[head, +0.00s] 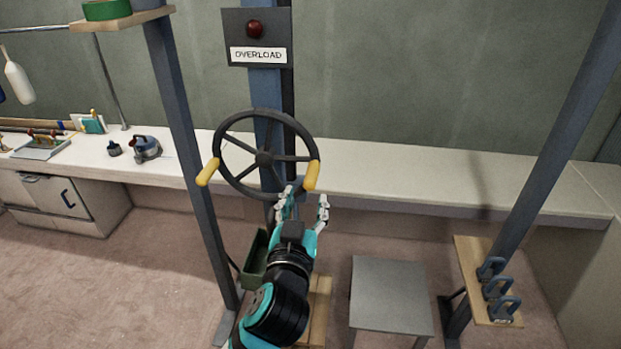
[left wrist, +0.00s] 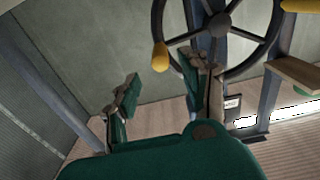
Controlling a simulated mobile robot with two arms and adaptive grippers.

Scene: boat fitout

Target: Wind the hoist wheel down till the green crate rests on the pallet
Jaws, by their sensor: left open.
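The hoist wheel (head: 264,155) is a dark spoked wheel on a blue post. It has a yellow handle (head: 208,172) at its left rim and another yellow handle (head: 312,176) at its lower right. My left gripper (head: 306,204) is open and empty, just below the right-hand handle. In the left wrist view a yellow handle (left wrist: 160,57) shows between and beyond the spread fingers (left wrist: 160,98). The green crate (head: 256,260) is low behind my left arm, partly hidden. Part of a wooden pallet (head: 320,298) shows beside my arm. I cannot tell whether they touch. My right gripper is out of view.
An OVERLOAD sign (head: 258,55) with a dark red lamp is above the wheel. Grey posts stand left (head: 181,130) and right (head: 550,150). A grey stool-like table (head: 391,295) and a wooden board with clamps (head: 478,270) are at right. A long bench (head: 420,178) runs behind.

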